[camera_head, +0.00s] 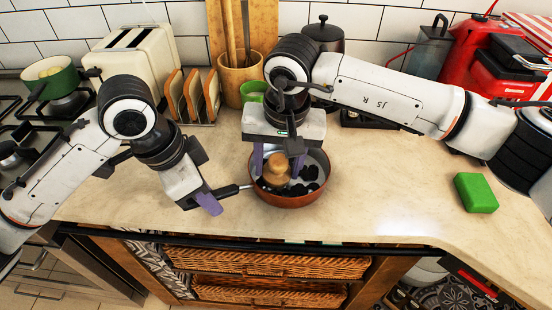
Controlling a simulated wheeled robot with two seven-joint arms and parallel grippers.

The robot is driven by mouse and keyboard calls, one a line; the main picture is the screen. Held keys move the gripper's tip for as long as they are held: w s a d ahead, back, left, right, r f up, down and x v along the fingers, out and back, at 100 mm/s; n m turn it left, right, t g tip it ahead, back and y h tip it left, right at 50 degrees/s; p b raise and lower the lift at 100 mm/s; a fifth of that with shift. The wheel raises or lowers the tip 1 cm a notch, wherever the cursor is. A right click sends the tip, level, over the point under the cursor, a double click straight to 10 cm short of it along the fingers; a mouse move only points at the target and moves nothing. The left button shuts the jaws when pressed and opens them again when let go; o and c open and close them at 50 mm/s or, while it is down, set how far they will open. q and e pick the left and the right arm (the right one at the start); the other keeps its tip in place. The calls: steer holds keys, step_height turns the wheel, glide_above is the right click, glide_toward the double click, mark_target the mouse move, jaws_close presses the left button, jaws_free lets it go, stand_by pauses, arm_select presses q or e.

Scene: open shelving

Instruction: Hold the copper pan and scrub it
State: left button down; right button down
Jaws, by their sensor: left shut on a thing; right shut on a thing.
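The copper pan (318,190) sits on the counter near its front edge. Its inside is grey with several black patches. Its dark handle (231,190) points left. My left gripper (210,202) is shut on the pan's handle, at the handle's left end. My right gripper (277,160) points down over the pan and is shut on a round wooden-topped scrubber (278,172). The scrubber is inside the pan. Its lower part is partly hidden, so I cannot tell how firmly it touches the bottom.
A green sponge (475,193) lies on the right of the counter (400,195). A toaster (140,62), toast rack (193,97) and utensil pot (240,80) stand behind. A green pot (52,78) is on the stove. A red machine (470,55) stands back right.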

steer(key=shift+s+d, duration=0.2)
steer(key=shift+s, duration=0.25)
steer(key=shift+s+d+f, duration=0.1)
steer(key=shift+s+d, duration=0.15)
steer(key=shift+d, duration=0.35)
steer(key=shift+s+d+f, duration=0.1)
steer(key=shift+s+d, duration=0.1)
steer(key=shift+d, duration=0.35)
steer(key=shift+w+d, duration=0.2)
steer(key=shift+d, duration=0.45)
steer(key=shift+w+d, duration=0.2)
steer(key=shift+d, duration=0.4)
steer(key=shift+w+d+r, duration=0.1)
steer(key=shift+w+d, duration=0.15)
steer(key=shift+w, duration=0.45)
steer(key=shift+w+d+r, duration=0.1)
steer(key=shift+w+d, duration=0.1)
steer(key=shift+w, duration=0.5)
steer(key=shift+w+a+f, duration=0.1)
steer(key=shift+w+a, duration=0.25)
steer(key=shift+w, duration=0.3)
steer(key=shift+w+a+f, duration=0.1)
steer(key=shift+w+a, duration=0.25)
steer(key=shift+w, duration=0.3)
